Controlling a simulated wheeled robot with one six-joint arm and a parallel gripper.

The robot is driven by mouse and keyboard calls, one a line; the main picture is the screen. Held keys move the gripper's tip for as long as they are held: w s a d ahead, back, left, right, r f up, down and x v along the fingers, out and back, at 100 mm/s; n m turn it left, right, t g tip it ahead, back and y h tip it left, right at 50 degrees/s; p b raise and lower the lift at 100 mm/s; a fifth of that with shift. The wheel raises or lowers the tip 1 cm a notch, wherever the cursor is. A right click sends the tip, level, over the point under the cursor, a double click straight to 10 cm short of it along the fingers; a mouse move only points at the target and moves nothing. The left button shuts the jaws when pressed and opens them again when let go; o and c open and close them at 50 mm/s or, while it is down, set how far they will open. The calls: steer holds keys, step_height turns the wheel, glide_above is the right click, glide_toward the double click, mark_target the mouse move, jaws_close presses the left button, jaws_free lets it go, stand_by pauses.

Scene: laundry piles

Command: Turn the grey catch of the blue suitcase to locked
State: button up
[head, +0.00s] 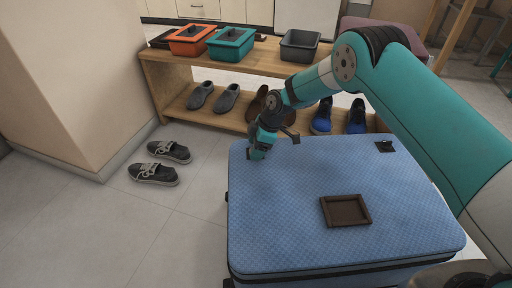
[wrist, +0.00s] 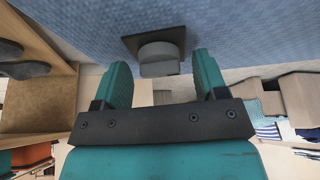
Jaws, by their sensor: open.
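The blue suitcase (head: 290,220) lies flat in front of me, and its blue cloth also fills the top of the wrist view (wrist: 60,25). In the wrist view the grey catch (wrist: 158,58) is a round knob with a raised bar, on a dark square plate (wrist: 170,36) fixed to the suitcase. My gripper (wrist: 162,74) is open, its two teal fingers apart with the catch ahead of and between the tips. I cannot tell if they touch it. In the head view my gripper (head: 256,153) is low over the suitcase's far left corner, and I cannot make out the catch there.
A brown tray (head: 346,210) and a small dark piece (head: 384,146) are on the suitcase top. A wooden bench (head: 270,62) behind holds an orange bin (head: 191,40), a teal bin (head: 231,45) and a grey bin (head: 300,46), with shoes below. Grey shoes (head: 153,173) lie on the floor left.

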steer(key=c, duration=0.9)
steer(key=shift+m, duration=0.3)
steer(key=m+t+p, duration=0.1)
steer(key=m+p, duration=0.1)
steer(key=shift+s+r+p, duration=0.1)
steer(key=shift+r+p, duration=0.1)
steer(key=shift+p, duration=0.2)
steer(key=m+t+p, duration=0.1)
steer(key=m, duration=0.2)
steer(key=m+t+h+p, duration=0.1)
steer(key=m+p, duration=0.1)
steer(key=shift+m, duration=0.4)
steer(key=m+t+h+p, duration=0.1)
steer(key=m, duration=0.3)
steer(key=shift+a+f, duration=0.1)
steer(key=shift+f, duration=0.05)
steer(key=shift+m+t+h, duration=0.15)
steer(key=shift+m+h, duration=0.45)
steer(key=shift+m, duration=0.8)
steer(key=shift+m+t+h, duration=0.15)
steer(key=shift+m+h, duration=0.45)
steer(key=shift+m, duration=0.8)
